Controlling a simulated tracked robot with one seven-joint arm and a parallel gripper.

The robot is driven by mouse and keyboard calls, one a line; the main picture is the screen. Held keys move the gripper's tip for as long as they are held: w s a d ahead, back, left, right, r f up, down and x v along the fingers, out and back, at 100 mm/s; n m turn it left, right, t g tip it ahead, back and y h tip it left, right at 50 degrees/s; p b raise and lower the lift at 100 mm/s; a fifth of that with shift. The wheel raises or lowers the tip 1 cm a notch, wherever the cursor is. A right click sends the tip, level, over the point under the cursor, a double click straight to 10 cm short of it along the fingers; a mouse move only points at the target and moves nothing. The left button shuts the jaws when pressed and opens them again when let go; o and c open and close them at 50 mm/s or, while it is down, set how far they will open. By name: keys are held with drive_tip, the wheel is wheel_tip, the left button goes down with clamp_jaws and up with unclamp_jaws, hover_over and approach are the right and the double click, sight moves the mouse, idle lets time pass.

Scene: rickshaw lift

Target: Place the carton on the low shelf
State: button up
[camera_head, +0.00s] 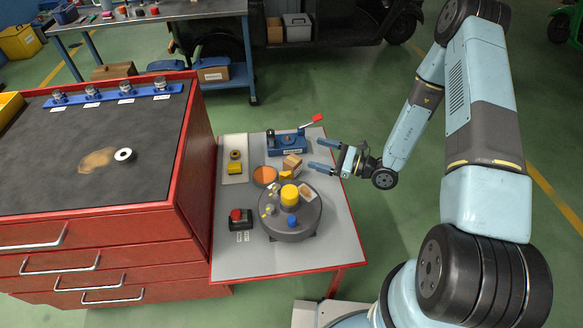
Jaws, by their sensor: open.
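A small brown carton (292,164) is on the grey table, behind the round turntable (290,235). My gripper (320,153) is open and empty over the table's right side. Its two blue fingers point left toward the carton, apart from it as far as I can tell. A larger carton (213,70) stands on the low shelf (218,88) of the workbench at the back, beside a blue bin (166,66).
The turntable carries a yellow cylinder (289,195), a blue knob (292,222) and small parts. A blue device with a red-tipped lever (290,145) stands behind the carton. A red drawer cabinet (190,160) borders the table's left. Green floor (300,90) lies open behind.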

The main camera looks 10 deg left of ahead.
sight(288, 157)
drive_tip(key=f+m+t, duration=0.1)
drive_tip(key=f+m, duration=0.1)
drive_tip(key=f, duration=0.1)
drive_tip(key=f+m+t+h, duration=0.1)
drive_tip(key=f+t, duration=0.1)
drive_tip(key=f, duration=0.2)
drive_tip(key=s+f+m+t+h, duration=0.1)
drive_tip(key=f+m, duration=0.1)
drive_tip(key=f, duration=0.1)
drive_tip(key=shift+d+f+m+t, duration=0.25)
drive_tip(key=shift+f+m+t, duration=0.05)
drive_tip(key=shift+f, duration=0.1)
drive_tip(key=shift+a+f, duration=0.1)
drive_tip(key=shift+h, duration=0.3)
drive_tip(key=x, duration=1.3)
drive_tip(key=shift+w+a, duration=0.2)
drive_tip(key=shift+a, duration=0.05)
drive_tip(key=c, duration=1.3)
drive_tip(key=shift+r, duration=0.8)
drive_tip(key=s+d+r, duration=0.2)
drive_tip(key=s+r, duration=0.1)
drive_tip(key=r, duration=0.1)
drive_tip(key=s+d+r, duration=0.3)
drive_tip(key=s, duration=0.1)
drive_tip(key=s+d+r, duration=0.3)
drive_tip(key=s+r, duration=0.1)
drive_tip(key=shift+s+d+r, duration=0.1)
drive_tip(key=shift+s+r, duration=0.1)
drive_tip(key=shift+r, duration=0.1)
